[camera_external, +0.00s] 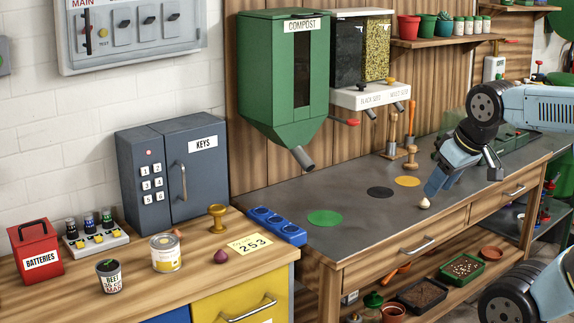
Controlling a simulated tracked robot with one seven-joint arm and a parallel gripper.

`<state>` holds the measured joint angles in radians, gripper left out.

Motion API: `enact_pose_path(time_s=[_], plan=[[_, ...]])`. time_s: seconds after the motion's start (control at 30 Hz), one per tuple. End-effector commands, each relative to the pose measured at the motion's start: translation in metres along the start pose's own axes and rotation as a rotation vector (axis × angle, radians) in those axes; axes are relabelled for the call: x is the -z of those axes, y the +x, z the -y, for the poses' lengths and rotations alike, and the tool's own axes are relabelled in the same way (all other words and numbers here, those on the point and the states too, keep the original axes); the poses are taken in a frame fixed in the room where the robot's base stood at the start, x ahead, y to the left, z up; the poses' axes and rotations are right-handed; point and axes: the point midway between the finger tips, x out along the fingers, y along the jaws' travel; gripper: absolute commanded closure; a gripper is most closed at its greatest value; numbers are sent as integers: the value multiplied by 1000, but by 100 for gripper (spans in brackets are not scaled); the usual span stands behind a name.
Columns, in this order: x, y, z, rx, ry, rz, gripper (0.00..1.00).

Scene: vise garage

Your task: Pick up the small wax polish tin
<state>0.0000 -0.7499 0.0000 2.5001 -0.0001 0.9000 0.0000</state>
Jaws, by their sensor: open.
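I cannot pick out a thing that is clearly a small wax polish tin. A can with a yellow and white label (166,252) stands upright on the wooden counter at the lower left, but its lettering is too small to read. My gripper (462,184) is open over the grey-topped bench at the right, far from that can, with its fingers spread and nothing seen between them. A small cream bulb-shaped thing (424,203) lies on the bench just below the left finger; I cannot tell whether they touch.
Green (325,218), black (380,192) and yellow (407,181) discs mark the bench. A green compost bin (284,80) hangs above it.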

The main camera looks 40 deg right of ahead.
Motion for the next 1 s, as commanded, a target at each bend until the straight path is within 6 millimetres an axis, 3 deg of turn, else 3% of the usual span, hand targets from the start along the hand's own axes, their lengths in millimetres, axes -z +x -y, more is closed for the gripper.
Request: enact_pose_path(time_s=[0.13,0.73,1.0], plan=[[0,0,0,0,0,0,57],[0,0,0,0,0,0,0],[3,1,1,1,6,-3,0]])
